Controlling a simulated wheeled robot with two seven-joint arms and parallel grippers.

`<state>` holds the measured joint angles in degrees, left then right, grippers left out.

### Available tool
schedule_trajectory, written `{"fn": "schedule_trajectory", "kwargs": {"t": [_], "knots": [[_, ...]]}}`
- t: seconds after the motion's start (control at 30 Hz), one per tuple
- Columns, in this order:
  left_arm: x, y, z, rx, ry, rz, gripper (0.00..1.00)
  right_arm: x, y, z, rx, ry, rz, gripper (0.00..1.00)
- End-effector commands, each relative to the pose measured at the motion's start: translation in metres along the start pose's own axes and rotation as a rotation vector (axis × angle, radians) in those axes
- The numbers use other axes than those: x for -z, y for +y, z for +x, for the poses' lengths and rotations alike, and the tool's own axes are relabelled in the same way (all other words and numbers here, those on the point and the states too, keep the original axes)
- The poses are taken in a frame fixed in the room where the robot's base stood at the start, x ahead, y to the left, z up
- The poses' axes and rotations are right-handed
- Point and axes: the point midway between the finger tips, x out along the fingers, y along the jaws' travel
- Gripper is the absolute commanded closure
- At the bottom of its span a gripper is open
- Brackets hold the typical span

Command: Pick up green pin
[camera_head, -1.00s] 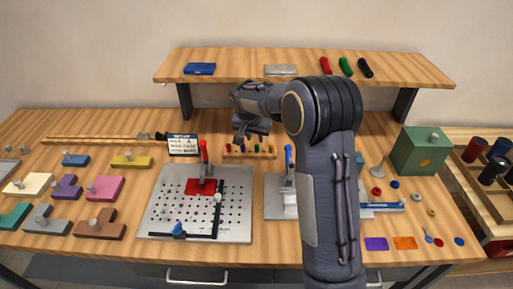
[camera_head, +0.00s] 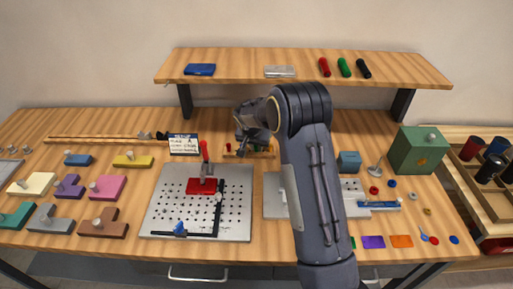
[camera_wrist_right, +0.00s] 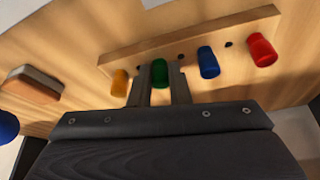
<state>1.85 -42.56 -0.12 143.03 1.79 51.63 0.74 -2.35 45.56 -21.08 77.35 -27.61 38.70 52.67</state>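The green pin (camera_wrist_right: 160,73) stands upright in the wooden pin rack (camera_wrist_right: 140,46) in the right wrist view, between a yellow pin (camera_wrist_right: 120,82) and a blue pin (camera_wrist_right: 208,63). My right gripper (camera_wrist_right: 161,85) has one finger on each side of the green pin, close against it, and looks shut on it. In the head view my right gripper (camera_head: 243,146) is at the rack (camera_head: 232,154), and it and the forearm hide much of the rack. My left gripper is not in view.
A red pin (camera_wrist_right: 262,50) stands at the rack's right end in the wrist view. In the head view a sign card (camera_head: 184,144) stands left of the rack, and a perforated plate (camera_head: 160,210) with a red clamp lies in front. A shelf (camera_head: 300,70) crosses above.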

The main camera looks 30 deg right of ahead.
Motion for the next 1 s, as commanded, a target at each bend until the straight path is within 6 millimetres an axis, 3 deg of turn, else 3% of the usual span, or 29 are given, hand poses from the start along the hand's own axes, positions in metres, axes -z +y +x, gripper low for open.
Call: {"fn": "schedule_trajectory", "kwargs": {"t": [0.1,0.57,0.7,1.0], "knots": [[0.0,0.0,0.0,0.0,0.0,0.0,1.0,0.0,0.0,0.0,0.0,0.0,0.0,1.0],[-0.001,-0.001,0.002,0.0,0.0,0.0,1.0,0.005,0.0,-0.011,0.001,0.002,0.0,1.0],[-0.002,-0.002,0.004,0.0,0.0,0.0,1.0,0.013,-0.001,-0.03,0.004,0.004,0.002,1.0],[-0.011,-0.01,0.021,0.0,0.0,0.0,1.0,-0.019,-0.002,-0.11,0.008,0.001,-0.004,1.0]]}}
